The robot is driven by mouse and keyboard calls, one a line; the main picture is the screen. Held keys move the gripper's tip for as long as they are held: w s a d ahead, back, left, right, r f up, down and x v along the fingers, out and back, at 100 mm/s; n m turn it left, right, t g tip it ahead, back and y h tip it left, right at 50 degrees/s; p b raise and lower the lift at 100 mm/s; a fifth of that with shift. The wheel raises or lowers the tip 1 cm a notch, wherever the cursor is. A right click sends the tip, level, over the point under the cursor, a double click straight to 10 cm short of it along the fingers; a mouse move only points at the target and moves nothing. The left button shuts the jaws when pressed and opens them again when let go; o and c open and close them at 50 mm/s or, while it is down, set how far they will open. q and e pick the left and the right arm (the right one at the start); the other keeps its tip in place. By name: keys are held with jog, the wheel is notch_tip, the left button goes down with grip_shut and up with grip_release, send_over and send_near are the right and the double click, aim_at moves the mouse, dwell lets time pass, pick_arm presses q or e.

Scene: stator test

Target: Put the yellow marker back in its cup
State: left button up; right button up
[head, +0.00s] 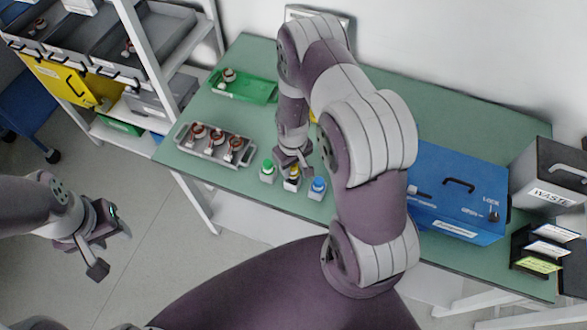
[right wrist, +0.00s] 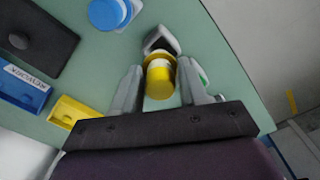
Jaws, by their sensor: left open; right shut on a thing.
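The yellow marker (right wrist: 160,80) is between the two fingers of my right gripper (right wrist: 165,98) in the right wrist view, and the fingers are shut on it. A pale cup with a dark part (right wrist: 161,40) is just beyond the marker's far end. I cannot tell whether the marker is seated in it. In the head view my right gripper (head: 292,163) points down at the marker and cup (head: 292,184), between the green-topped cup (head: 267,172) and the blue-topped cup (head: 318,188). My left gripper (head: 110,250) is open and empty, left of the table over the floor.
A grey tray with copper-coloured parts (head: 184,151) and a green tray (head: 262,90) lie left on the green table (head: 235,60). A blue box (head: 460,180) and a waste bin (head: 552,180) stand right. My right arm hides the table's middle.

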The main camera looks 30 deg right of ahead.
aim_at(293, 173)
notch_tip(293, 173, down, 3)
jog(key=shift+s+a+r+p, duration=0.1)
jog(key=shift+r+p, duration=0.05)
jog(key=shift+p, duration=0.2)
jog(key=shift+f, duration=0.25)
jog(key=shift+f+b, duration=0.35)
jog(key=shift+b, duration=0.15)
jog(key=o, duration=1)
jog(key=shift+o, duration=0.2)
